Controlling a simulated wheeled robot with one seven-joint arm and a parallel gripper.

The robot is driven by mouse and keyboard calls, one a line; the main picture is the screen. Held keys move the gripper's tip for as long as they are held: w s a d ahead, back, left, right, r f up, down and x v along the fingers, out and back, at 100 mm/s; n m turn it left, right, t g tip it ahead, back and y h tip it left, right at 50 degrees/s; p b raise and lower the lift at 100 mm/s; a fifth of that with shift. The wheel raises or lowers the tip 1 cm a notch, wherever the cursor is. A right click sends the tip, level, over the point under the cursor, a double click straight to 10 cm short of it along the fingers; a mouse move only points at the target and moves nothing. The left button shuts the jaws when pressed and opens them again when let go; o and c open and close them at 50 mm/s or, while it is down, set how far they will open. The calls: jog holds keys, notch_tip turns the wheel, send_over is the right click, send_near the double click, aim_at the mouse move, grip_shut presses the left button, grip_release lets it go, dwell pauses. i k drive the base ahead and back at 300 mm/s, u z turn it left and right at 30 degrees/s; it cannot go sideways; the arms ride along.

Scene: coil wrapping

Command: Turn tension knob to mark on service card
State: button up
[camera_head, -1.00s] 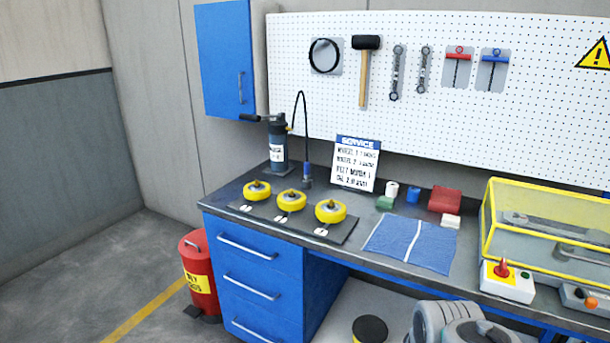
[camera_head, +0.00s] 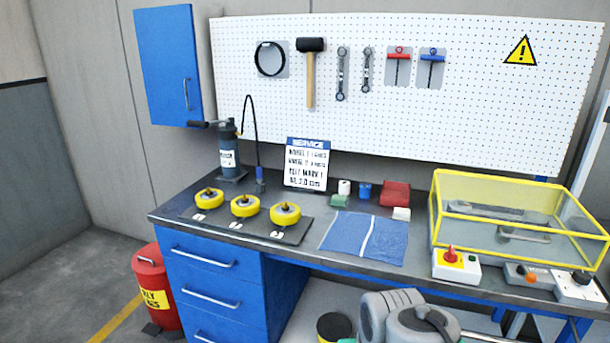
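The service card (camera_head: 306,165) stands upright at the back of the bench, with a blue "SERVICE" header. One line seems to read "BELT MARK 1"; the smaller print is blurred. A black knob (camera_head: 580,277) sits on a white box (camera_head: 577,291) at the right end of the bench, and looks like the tension knob. Its marks and pointer are too small to read. My grey arm (camera_head: 408,318) shows at the bottom edge; my gripper is not in view.
Left of the knob are a grey box with an orange button (camera_head: 530,276), a red switch on a yellow-white box (camera_head: 452,256) and a yellow-framed clear case (camera_head: 510,215). Yellow wheels (camera_head: 245,206), a blue cloth (camera_head: 365,238) and an oil pump (camera_head: 229,150) occupy the bench's left and middle.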

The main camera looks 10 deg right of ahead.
aim_at(581, 277)
jog(key=z, duration=0.35)
jog(key=k, duration=0.45)
jog(key=z, duration=0.9)
jog(key=k, duration=0.85)
jog(key=z, duration=0.8)
jog(key=i, duration=1.1)
jog(key=u, duration=1)
jog(key=i, duration=0.8)
jog(key=u, duration=0.7)
